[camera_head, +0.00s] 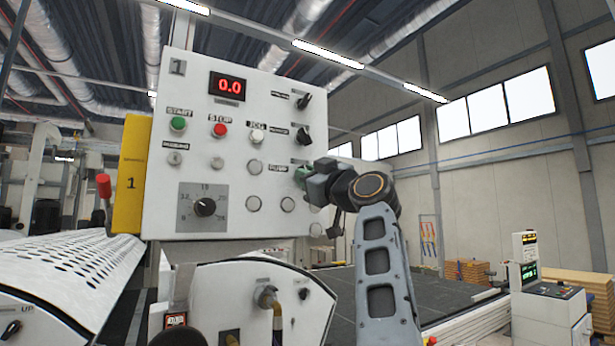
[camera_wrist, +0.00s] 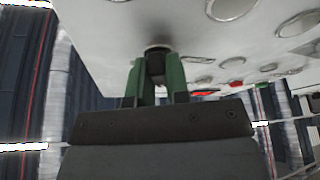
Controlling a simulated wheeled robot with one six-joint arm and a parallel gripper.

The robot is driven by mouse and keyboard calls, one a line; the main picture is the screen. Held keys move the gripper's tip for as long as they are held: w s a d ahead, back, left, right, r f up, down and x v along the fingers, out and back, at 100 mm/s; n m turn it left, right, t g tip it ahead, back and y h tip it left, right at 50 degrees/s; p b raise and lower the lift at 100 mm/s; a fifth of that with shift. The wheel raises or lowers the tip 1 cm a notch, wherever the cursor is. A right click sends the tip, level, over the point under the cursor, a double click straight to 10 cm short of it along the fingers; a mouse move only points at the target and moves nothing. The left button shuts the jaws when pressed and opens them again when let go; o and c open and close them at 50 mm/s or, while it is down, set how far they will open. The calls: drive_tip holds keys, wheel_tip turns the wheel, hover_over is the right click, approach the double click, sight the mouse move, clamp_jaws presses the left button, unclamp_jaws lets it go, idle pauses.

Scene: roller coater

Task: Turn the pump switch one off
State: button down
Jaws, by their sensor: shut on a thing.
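The white control panel (camera_head: 230,150) carries several round lights, buttons and black rotary switches. My gripper (camera_head: 301,174) is at the panel's right side, beside the PUMP label (camera_head: 279,168). In the wrist view its two green fingers (camera_wrist: 157,82) are shut on a dark switch knob (camera_wrist: 156,65) at the panel face. I take this knob to be the pump switch. In the head view my gripper hides it, so its angle cannot be read there. Two other black switches, an upper one (camera_head: 305,101) and a lower one (camera_head: 304,136), stand above my gripper.
The panel also has a red display (camera_head: 227,86) showing 0.0, a green START button (camera_head: 178,124), a red STOP button (camera_head: 219,130) and a large dial (camera_head: 205,207). A machine housing (camera_head: 240,285) with a hose fitting is below.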

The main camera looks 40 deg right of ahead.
drive_tip(key=shift+r+n, duration=0.1)
drive_tip(key=shift+n, duration=0.5)
drive_tip(key=c, duration=1.1)
unclamp_jaws()
drive_tip(key=b+v, duration=0.7)
drive_tip(key=v, duration=0.6)
drive_tip(key=shift+s, duration=0.4)
drive_tip(key=shift+d, duration=0.1)
